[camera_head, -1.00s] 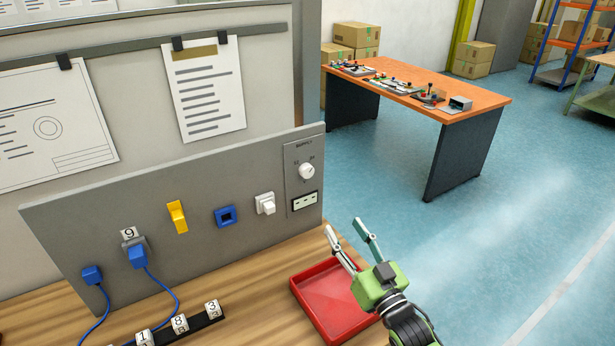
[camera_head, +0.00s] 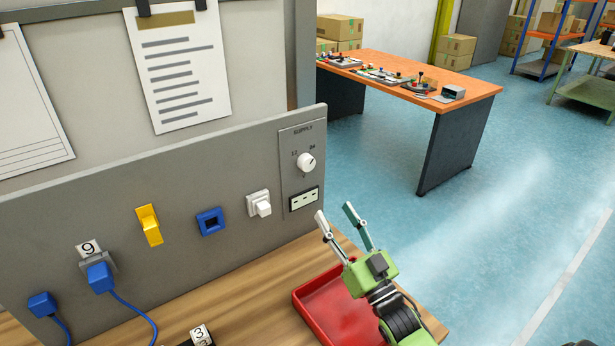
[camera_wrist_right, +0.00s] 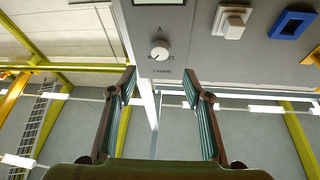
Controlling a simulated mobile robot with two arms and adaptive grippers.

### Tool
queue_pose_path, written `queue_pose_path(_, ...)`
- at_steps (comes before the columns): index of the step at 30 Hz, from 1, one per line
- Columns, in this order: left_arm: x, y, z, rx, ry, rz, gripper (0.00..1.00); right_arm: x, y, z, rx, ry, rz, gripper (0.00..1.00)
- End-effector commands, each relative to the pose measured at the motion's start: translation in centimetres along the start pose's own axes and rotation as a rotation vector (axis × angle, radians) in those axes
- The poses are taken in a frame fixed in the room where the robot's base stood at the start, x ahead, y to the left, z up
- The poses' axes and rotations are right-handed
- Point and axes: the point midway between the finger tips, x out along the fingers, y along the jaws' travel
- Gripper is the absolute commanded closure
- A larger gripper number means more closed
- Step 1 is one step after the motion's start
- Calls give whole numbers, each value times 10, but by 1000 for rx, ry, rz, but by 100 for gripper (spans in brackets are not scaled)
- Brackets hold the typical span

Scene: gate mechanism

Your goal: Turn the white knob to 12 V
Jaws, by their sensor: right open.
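The white knob (camera_head: 306,162) sits on the grey supply plate (camera_head: 288,185) at the right end of the upright panel. The plate reads SUPPLY, with 12 at the knob's upper left and 24 at its upper right. The knob's mark seems to point to the upper right, toward 24. A small display (camera_head: 304,199) is below the knob. My right gripper (camera_head: 333,212) is open and empty, in front of the panel, lower right of the knob and apart from it. In the right wrist view the knob (camera_wrist_right: 160,50) shows beyond the open fingers (camera_wrist_right: 160,85). My left gripper is not in view.
The panel also carries a white switch (camera_head: 259,203), a blue socket (camera_head: 210,221), a yellow lever (camera_head: 149,225) and blue plugs (camera_head: 101,278) with cables. A red tray (camera_head: 325,307) lies on the wooden bench below my right gripper. An orange table (camera_head: 405,80) stands behind.

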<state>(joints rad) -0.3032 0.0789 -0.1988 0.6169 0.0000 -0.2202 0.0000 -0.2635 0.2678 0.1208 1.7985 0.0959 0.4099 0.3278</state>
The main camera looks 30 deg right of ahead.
Motion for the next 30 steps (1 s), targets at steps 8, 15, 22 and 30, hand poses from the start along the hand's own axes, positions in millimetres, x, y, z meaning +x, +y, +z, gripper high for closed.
queue_pose_path(8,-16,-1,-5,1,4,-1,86,43,-1,-5,0,4,-1,54)
queue_pose_path(15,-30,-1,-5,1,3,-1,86,91,0,-5,-1,2,0,54)
queue_pose_path(22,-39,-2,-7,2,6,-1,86,124,0,-2,1,0,0,54)
queue_pose_path(30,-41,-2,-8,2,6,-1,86,136,0,-1,1,0,0,54)
